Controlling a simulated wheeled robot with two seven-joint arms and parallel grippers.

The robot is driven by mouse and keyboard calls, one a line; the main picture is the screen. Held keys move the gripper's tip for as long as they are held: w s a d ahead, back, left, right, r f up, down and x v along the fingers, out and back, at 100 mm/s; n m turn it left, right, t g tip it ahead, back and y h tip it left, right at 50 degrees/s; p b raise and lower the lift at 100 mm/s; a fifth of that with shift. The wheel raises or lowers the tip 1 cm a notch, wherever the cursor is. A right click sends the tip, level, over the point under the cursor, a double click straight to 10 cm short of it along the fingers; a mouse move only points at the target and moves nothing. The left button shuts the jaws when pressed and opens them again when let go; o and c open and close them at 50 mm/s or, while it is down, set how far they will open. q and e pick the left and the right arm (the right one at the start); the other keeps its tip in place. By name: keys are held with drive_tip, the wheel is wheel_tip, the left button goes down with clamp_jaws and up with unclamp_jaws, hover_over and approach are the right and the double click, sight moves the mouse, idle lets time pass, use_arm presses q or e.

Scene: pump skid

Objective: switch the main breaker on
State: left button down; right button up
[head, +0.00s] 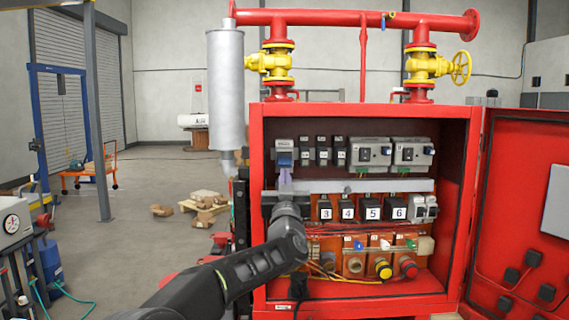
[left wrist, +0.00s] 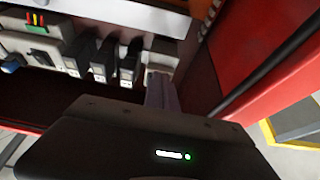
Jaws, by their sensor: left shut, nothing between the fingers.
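The main breaker (head: 284,147), a grey block with a blue front part, sits at the left end of the top row in the open red cabinet. My left gripper (head: 285,176) is just below it, with its fingers shut and pointing up at the blue part. The fingers are empty; I cannot tell whether they touch the breaker. In the left wrist view the shut left gripper (left wrist: 160,88) reaches toward the row's end, and the breaker is largely hidden there. The lever's position is not clear. My right gripper is not in view.
Small black breakers (head: 322,150) stand close to the right of the main breaker. A grey rail (head: 390,186) runs below the top row. The cabinet's left wall (head: 257,160) is close on the left. The red door (head: 525,200) hangs open on the right.

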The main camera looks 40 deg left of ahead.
use_arm(q)
drive_tip(key=shift+s+d+r+p, duration=0.1)
drive_tip(key=shift+s+r+p, duration=0.1)
drive_tip(key=shift+r+p, duration=0.55)
drive_tip(key=s+d+b, duration=0.4)
drive_tip(key=s, duration=0.1)
drive_tip(key=shift+f+b, duration=0.25)
drive_tip(key=shift+b, duration=0.05)
drive_tip(key=shift+s, duration=0.1)
idle(0.5)
